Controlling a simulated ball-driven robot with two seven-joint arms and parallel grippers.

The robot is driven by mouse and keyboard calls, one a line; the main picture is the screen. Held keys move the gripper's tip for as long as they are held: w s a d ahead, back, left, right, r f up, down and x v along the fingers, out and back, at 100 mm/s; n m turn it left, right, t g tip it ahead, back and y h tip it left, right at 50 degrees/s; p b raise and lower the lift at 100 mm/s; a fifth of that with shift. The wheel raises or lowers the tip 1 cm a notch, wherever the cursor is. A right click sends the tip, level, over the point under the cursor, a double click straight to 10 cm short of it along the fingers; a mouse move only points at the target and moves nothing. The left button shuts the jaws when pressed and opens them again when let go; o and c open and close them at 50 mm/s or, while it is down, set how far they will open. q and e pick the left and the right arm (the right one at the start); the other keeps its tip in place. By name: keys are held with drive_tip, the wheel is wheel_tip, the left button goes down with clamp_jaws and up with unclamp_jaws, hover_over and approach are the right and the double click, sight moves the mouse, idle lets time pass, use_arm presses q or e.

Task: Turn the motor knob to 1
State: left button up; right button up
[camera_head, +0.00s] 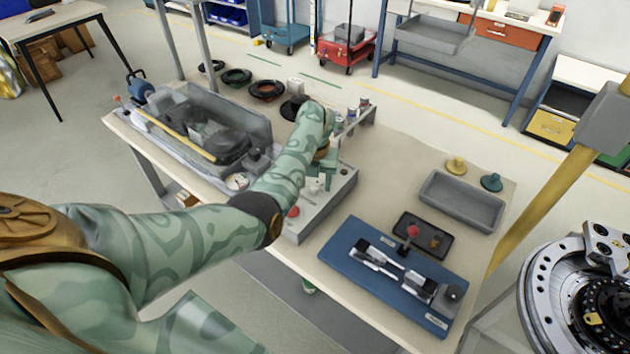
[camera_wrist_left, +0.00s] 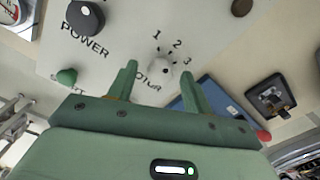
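The grey control box (camera_head: 318,212) stands on the table, under my left gripper (camera_head: 325,176). In the left wrist view, the pale motor knob (camera_wrist_left: 158,67) sits below the printed numbers 1, 2 and 3. The MOTOR label under it is partly hidden by a finger. My left gripper (camera_wrist_left: 159,70) is open, one finger on each side of the knob in the picture. I cannot tell whether the fingers touch it. The knob's pointer is too small to read surely. My right gripper is in neither view.
A black POWER knob (camera_wrist_left: 86,18) and a green button (camera_wrist_left: 67,76) share the panel. A red button (camera_head: 293,211) shows at the box's near end. A blue board (camera_head: 350,270), a dark tray (camera_head: 440,255) and a grey bin (camera_head: 462,203) lie to the right.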

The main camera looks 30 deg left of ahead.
use_arm(q)
drive_tip(key=c, duration=0.9)
drive_tip(key=shift+o, duration=0.2)
drive_tip(key=n+b, duration=0.1)
drive_tip(key=n, duration=0.3)
drive_tip(key=shift+f+b, duration=0.1)
drive_tip(key=shift+b, duration=0.3)
drive_tip(key=shift+n+b, duration=1)
drive_tip(key=shift+n, duration=1.4)
drive_tip(key=o, duration=1)
drive_tip(key=shift+r, duration=0.2)
